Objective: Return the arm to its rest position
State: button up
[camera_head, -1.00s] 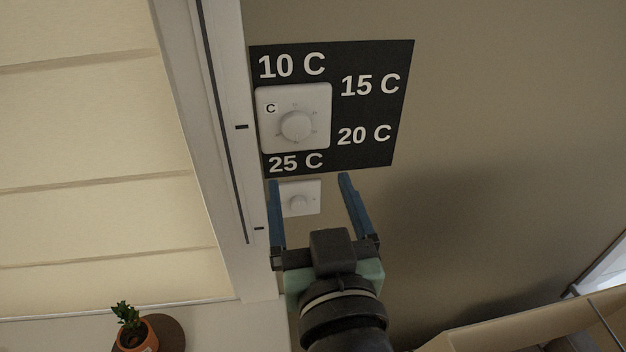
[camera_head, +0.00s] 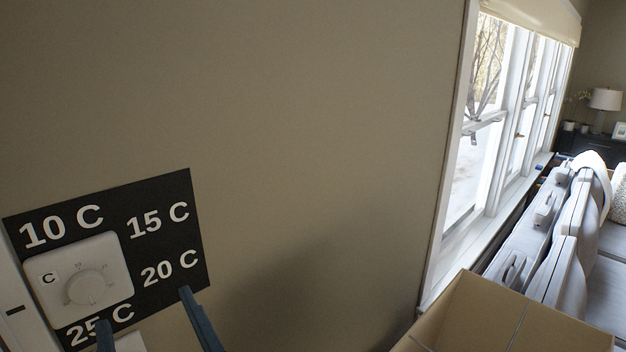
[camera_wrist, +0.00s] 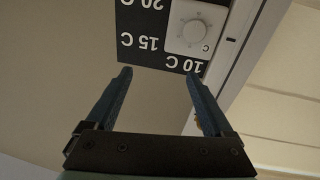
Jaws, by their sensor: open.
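My gripper (camera_head: 146,314) shows at the lower left of the head view, with only its two blue fingers in frame. In the wrist view my gripper (camera_wrist: 156,82) is open, with nothing between its fingers. A white thermostat (camera_head: 80,279) with a round dial is on the wall, on a black panel (camera_head: 170,245) marked 10 C, 15 C, 20 C and 25 C. The fingers overlap the panel's lower edge in the head view. In the wrist view the thermostat (camera_wrist: 197,30) appears upside down, beyond the fingertips. The rest of my arm is out of the head view.
A bare wall (camera_head: 300,120) fills the middle. A tan open box (camera_head: 470,312) stands at the lower right, near a window (camera_head: 480,150). A grey sofa (camera_head: 590,250) and a lamp (camera_head: 605,100) are further right. A white frame edges the panel's left side.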

jog(key=w+d+r+m+t+h, duration=0.25)
jog(key=d+r+t, duration=0.2)
jog(key=r, duration=0.35)
jog(key=w+d+r+m+t+h, duration=0.1)
jog(key=d+r+m+t+h, duration=0.2)
jog(key=d+r, duration=0.4)
jog(key=s+d+r+m+t+h, duration=0.3)
jog(key=s+d+r+t+h, duration=0.1)
jog(key=r, duration=0.8)
jog(key=d+t+h, duration=0.1)
jog(key=d+h, duration=0.1)
jog(key=h, duration=0.1)
jog(key=shift+d+t, duration=0.3)
jog(key=shift+t, duration=0.05)
